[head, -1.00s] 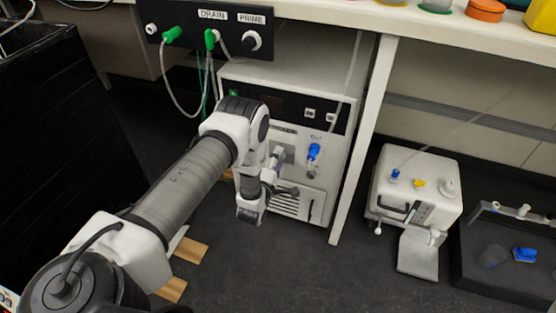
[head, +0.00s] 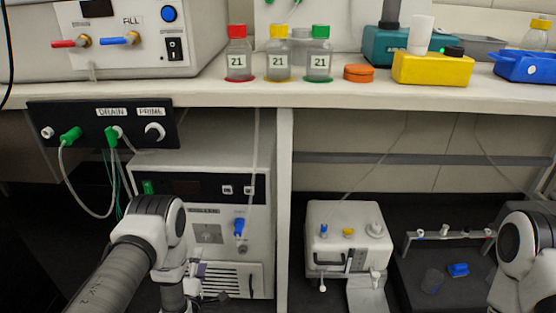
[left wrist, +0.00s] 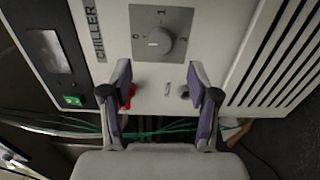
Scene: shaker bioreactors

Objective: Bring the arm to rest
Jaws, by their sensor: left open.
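My left arm comes in from the lower left in the head view. Its left gripper (head: 202,270) is in front of the white chiller (head: 256,262), below the square dial plate (head: 208,233). In the left wrist view the two purple-padded fingers of the gripper (left wrist: 161,92) are spread apart with nothing between them. The chiller's dial (left wrist: 160,40) is beyond the fingertips, apart from them. A small red part (left wrist: 129,94) shows beside the left finger. A link of my right arm (head: 515,250) shows at the right edge; its gripper is out of view.
A bench (head: 400,98) above carries capped bottles (head: 278,60) and a yellow box (head: 432,69). Hoses hang from the DRAIN panel (head: 100,125) near my left arm. A small white device (head: 347,240) and a black tray (head: 425,285) stand to the right.

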